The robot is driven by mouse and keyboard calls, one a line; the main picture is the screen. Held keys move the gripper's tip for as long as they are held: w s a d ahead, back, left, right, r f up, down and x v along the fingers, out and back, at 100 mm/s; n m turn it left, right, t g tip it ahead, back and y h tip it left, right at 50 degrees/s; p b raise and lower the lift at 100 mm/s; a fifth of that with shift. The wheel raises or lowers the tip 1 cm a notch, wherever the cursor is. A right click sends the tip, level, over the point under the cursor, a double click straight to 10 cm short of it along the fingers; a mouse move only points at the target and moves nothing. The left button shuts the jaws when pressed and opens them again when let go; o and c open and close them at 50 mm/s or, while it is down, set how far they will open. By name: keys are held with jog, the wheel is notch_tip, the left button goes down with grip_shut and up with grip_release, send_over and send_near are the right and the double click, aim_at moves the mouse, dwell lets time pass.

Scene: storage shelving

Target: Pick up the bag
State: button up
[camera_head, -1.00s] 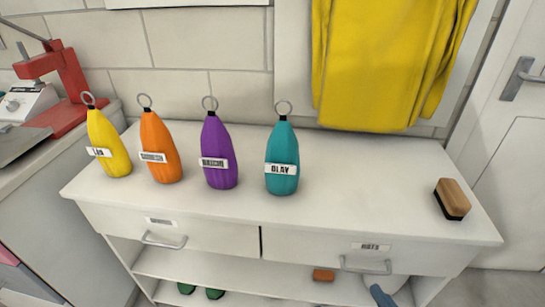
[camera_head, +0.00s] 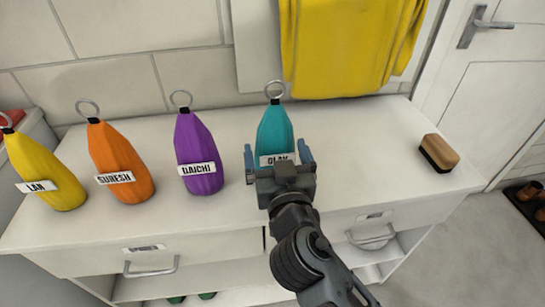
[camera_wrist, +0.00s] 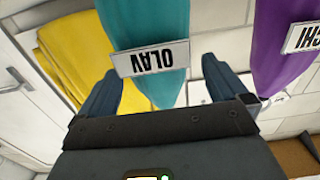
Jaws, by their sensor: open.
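Several bags with ring tops stand upright on the white cabinet top: a yellow bag (camera_head: 42,175) labelled LAN, an orange bag (camera_head: 115,155) labelled SURESH, a purple bag (camera_head: 192,143) labelled DAICHI and a teal bag (camera_head: 273,128) labelled OLAV. My gripper (camera_head: 278,156) is open in front of the teal bag, one finger on each side of it in the picture. The gripper hides the bag's lower part. In the wrist view the teal bag (camera_wrist: 147,25) shows between my spread fingers (camera_wrist: 160,88), its label facing me. I cannot tell whether the fingers touch it.
The white cabinet (camera_head: 345,152) has drawers and a lower shelf. A wooden brush (camera_head: 439,152) lies at the right end of its top. A yellow cloth (camera_head: 350,45) hangs behind. The purple bag is the teal bag's nearest neighbour. Shoes (camera_head: 530,200) are at far right.

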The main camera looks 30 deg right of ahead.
aim_at(280, 116)
jog(key=x, duration=0.2)
jog(key=p+x, duration=0.1)
jog(key=x, duration=0.3)
jog(key=shift+d+f+p, duration=0.15)
jog(key=shift+f+p, duration=0.2)
jog(key=shift+p, duration=0.05)
jog(key=c, duration=1.6)
jog(key=shift+r, duration=0.1)
jog(key=shift+r, duration=0.5)
jog(key=r, duration=0.2)
jog(key=d+r, duration=0.1)
jog(key=shift+s+d+r+p, duration=0.15)
jog(key=shift+s+r+p, duration=0.05)
jog(key=shift+r+p, duration=0.2)
jog(key=d+r, duration=0.2)
jog(key=d, duration=0.1)
jog(key=s+d+r+p, duration=0.1)
jog(key=d+r, duration=0.1)
jog(key=d, duration=0.1)
jog(key=s+d+r+p, duration=0.1)
jog(key=d+r, duration=0.1)
jog(key=d, duration=0.2)
jog(key=shift+s, duration=0.25)
